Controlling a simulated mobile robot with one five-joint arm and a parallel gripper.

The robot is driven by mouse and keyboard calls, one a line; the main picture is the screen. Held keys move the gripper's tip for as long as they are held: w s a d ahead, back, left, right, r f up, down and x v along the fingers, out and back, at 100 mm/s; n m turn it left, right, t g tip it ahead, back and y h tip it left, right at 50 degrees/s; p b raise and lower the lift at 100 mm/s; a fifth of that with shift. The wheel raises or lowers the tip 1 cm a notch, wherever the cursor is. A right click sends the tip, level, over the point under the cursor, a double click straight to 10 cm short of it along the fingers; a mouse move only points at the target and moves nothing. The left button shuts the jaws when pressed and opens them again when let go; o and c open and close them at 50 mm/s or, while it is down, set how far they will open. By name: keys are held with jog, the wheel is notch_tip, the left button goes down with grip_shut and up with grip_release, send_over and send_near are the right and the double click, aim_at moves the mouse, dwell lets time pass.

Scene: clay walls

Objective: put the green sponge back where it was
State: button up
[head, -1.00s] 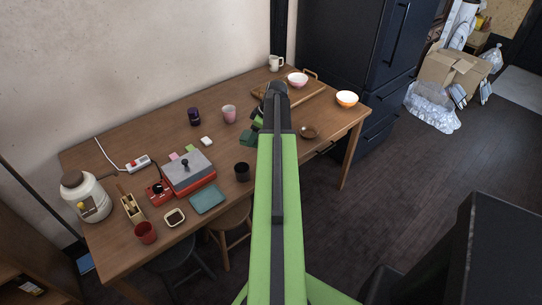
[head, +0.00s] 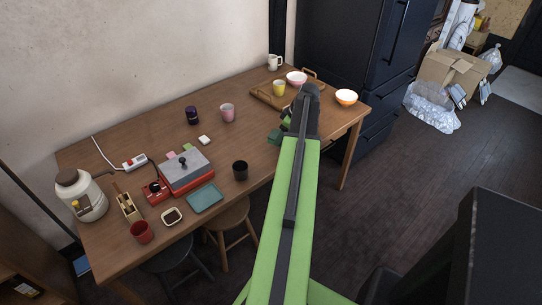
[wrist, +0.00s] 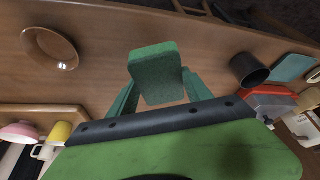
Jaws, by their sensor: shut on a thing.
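The green sponge (wrist: 155,72) is a block held between the two green fingers of my gripper (wrist: 160,80) in the wrist view. My gripper is shut on it. In the head view the sponge (head: 274,136) shows at the left of my gripper (head: 285,127), near the front edge of the wooden table (head: 120,215). The sponge appears to be above the tabletop; its exact height is hard to tell. My arm hides part of the table's right side in the head view.
A brown dish (wrist: 50,47) and a black cup (wrist: 250,70) lie to either side. A wooden tray (head: 262,96) with a yellow cup (head: 279,88) and pink bowl (head: 296,78) is behind. Bare tabletop lies left of my gripper.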

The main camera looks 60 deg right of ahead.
aim_at(274, 137)
jog(key=w+a+f, duration=0.1)
jog(key=w+f+b, duration=0.1)
jog(key=w, duration=0.1)
jog(key=shift+a+f, duration=0.25)
jog(key=shift+a, duration=0.15)
jog(key=shift+w+a, duration=0.2)
jog(key=shift+w, duration=0.1)
notch_tip(274, 137, down, 4)
jog(key=b, duration=0.4)
jog(key=shift+f+b, duration=0.2)
jog(key=shift+b, duration=0.15)
jog(key=shift+r, duration=0.2)
jog(key=shift+f, duration=0.15)
jog(key=o, duration=1.2)
